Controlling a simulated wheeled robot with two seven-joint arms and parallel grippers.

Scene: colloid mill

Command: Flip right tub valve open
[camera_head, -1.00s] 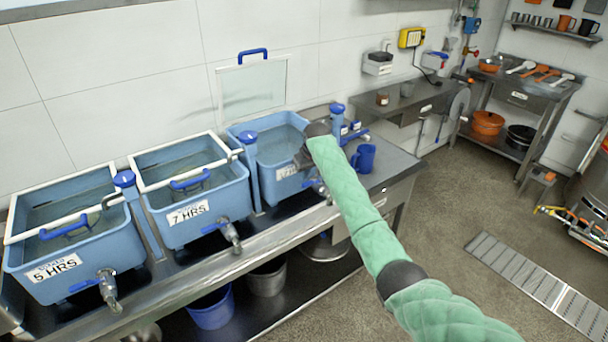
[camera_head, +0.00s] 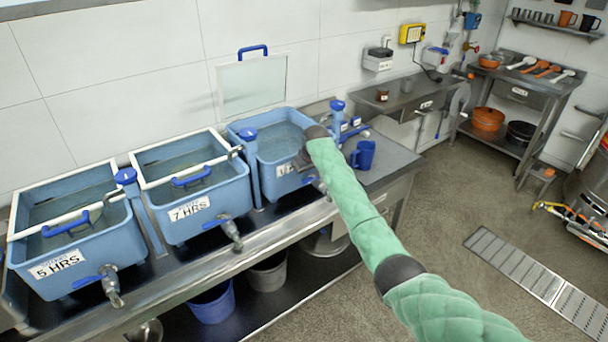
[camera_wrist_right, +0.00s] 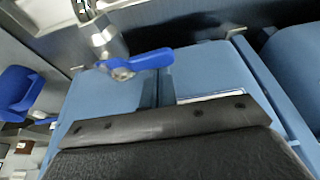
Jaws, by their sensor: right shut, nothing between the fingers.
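The right tub (camera_head: 262,153) is light blue, filled with liquid, and stands at the right end of the row. Its valve, with a blue lever (camera_head: 311,180), sits low on the front and is partly hidden by my right arm. In the right wrist view the blue lever (camera_wrist_right: 138,62) lies across a metal tap (camera_wrist_right: 104,36), just beyond the dark gripper body. My right gripper (camera_head: 301,161) is shut and empty, in front of the right tub's label, close to the valve. I cannot tell whether it touches the lever. My left gripper is not in view.
The middle tub (camera_head: 190,190) and left tub (camera_head: 78,243) have similar taps with blue levers. Buckets (camera_head: 212,306) sit on the shelf below. The floor to the right is mostly open.

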